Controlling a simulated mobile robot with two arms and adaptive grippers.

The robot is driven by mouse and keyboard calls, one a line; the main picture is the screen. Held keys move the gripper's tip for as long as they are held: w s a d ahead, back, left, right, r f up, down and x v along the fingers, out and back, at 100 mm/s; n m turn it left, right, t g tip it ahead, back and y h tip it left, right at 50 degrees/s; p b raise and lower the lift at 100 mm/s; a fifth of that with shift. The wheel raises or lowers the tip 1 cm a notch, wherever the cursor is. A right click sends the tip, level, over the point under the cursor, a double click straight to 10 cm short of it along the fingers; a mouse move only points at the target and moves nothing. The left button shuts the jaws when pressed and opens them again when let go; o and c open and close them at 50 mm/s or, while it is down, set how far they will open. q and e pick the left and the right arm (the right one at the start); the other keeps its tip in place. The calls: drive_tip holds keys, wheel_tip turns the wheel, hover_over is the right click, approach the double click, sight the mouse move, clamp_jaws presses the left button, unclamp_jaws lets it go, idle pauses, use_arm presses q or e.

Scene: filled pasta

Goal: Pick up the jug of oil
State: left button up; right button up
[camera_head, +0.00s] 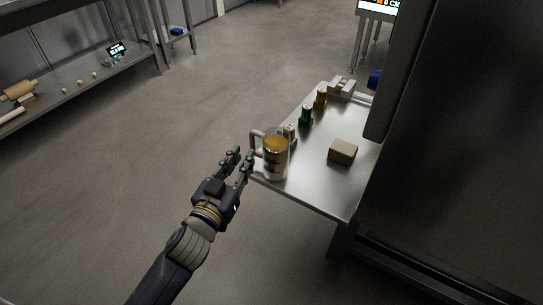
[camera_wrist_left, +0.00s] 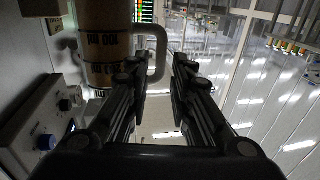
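The jug of oil (camera_head: 275,158), clear with amber oil and dark lettering, stands upright on the steel table's near left corner. Its pale handle (camera_head: 256,136) points left, toward the open floor. My left gripper (camera_head: 242,158) is open and empty, just left of the jug, close to the handle. In the left wrist view the jug (camera_wrist_left: 103,45) is at upper left, and its handle (camera_wrist_left: 161,50) shows in the gap between the open fingers (camera_wrist_left: 160,72). I see no contact between fingers and handle. My right gripper is not in view.
The steel table (camera_head: 310,190) also holds a brown box (camera_head: 343,151), a green bottle (camera_head: 306,115) and an amber bottle (camera_head: 320,98) behind the jug. A tall dark cabinet (camera_head: 460,150) stands at the right. The floor left of the table is clear.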

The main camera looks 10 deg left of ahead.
sight(251, 144)
use_arm(q)
drive_tip(key=shift+w+d+f+b, duration=0.1)
drive_tip(key=shift+w+d+b, duration=0.05)
drive_tip(key=shift+w, duration=1.1)
drive_tip(key=shift+w+d+r+b, duration=0.1)
drive_tip(key=shift+w+d+b, duration=0.1)
drive_tip(key=shift+w, duration=1.05)
drive_tip(key=shift+w+d+f+b, duration=0.1)
drive_tip(key=shift+w+d+b, duration=0.05)
drive_tip(key=shift+w, duration=1.1)
clamp_jaws()
